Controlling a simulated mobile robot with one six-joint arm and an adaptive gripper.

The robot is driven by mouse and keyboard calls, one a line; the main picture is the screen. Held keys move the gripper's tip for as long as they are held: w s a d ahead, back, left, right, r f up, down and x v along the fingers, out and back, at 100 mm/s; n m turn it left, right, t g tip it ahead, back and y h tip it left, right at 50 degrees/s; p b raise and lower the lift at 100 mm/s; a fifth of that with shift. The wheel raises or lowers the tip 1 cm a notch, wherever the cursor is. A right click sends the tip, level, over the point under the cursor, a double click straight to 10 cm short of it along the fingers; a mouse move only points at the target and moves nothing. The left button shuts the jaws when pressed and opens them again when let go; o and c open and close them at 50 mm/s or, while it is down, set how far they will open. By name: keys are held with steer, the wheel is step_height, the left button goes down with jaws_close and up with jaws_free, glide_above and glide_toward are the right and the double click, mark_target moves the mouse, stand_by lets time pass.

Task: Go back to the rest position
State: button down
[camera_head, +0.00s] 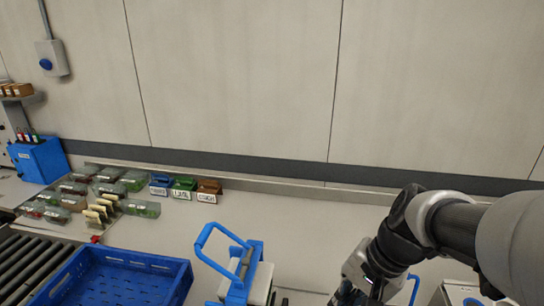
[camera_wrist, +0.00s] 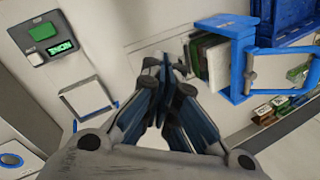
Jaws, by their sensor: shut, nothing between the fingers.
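My gripper (camera_wrist: 165,68) is shut and empty in the wrist view, its fingertips together over the pale counter. In the head view the end of my arm is at the lower right, and the gripper (camera_head: 350,297) is cut off by the bottom edge, so its fingertips are hidden there. A blue-framed device with a raised handle (camera_head: 217,235) stands to the left of my gripper. In the wrist view this blue device (camera_wrist: 240,60) is to the right of the fingers, apart from them.
A blue crate (camera_head: 120,275) sits at the lower left by a roller conveyor (camera_head: 28,265). Several clear packs (camera_head: 140,208) and small blue, green and brown bins (camera_head: 183,186) stand behind it. A panel with a green display (camera_wrist: 75,42) is left of my fingers. The counter's middle is clear.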

steer(key=s+d+r+n+t+h+b, duration=0.1)
steer(key=s+r+n+t+h, duration=0.2)
steer(key=s+n, duration=0.4)
steer(key=s+r, duration=0.1)
steer(key=s, duration=0.3)
steer(key=shift+s+d+n+h, duration=0.15)
steer(key=shift+s+n+h, duration=0.15)
steer(key=shift+n, duration=0.1)
steer(key=shift+f, duration=0.1)
